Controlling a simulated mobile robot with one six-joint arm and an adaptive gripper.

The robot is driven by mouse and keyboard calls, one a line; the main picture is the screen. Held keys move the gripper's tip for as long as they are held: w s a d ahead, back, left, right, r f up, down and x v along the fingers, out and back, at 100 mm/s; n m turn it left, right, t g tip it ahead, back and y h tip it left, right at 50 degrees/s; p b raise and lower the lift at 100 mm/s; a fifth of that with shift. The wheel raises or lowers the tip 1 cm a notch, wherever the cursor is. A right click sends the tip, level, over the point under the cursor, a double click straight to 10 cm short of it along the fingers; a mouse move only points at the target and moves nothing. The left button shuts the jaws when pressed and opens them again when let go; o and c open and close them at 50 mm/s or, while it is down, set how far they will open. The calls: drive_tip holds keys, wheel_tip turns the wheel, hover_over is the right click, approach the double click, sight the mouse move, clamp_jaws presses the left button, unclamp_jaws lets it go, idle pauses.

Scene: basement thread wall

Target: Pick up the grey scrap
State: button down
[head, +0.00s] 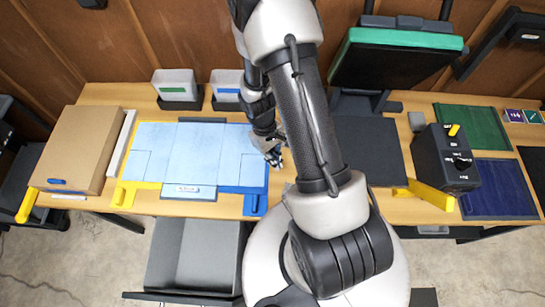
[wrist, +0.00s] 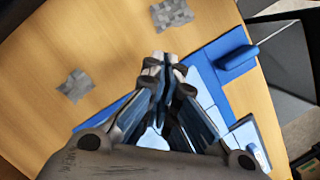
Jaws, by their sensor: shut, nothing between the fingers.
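Two grey mottled scraps lie flat on the wooden tabletop in the wrist view. One grey scrap (wrist: 75,85) is at the left, and another grey scrap (wrist: 171,14) is at the top edge. I cannot make out either scrap in the head view, where my arm covers part of the table. My gripper (wrist: 163,68) is shut with its fingertips together and nothing between them. It points down over the table, apart from both scraps. In the head view my gripper (head: 274,158) is just right of the light blue mat.
The light blue mat (head: 150,145) has a blue corner piece (head: 254,175) near my gripper. A cardboard box (head: 80,150) stands at the left, and two white bins (head: 176,82) at the back. A black control box (head: 447,158) and a dark pad (head: 370,150) are at the right.

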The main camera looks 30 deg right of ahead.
sight(279, 180)
drive_tip(key=b+x, duration=0.2)
drive_tip(key=x, duration=0.5)
drive_tip(key=shift+f, duration=0.4)
drive_tip(key=shift+s, duration=0.15)
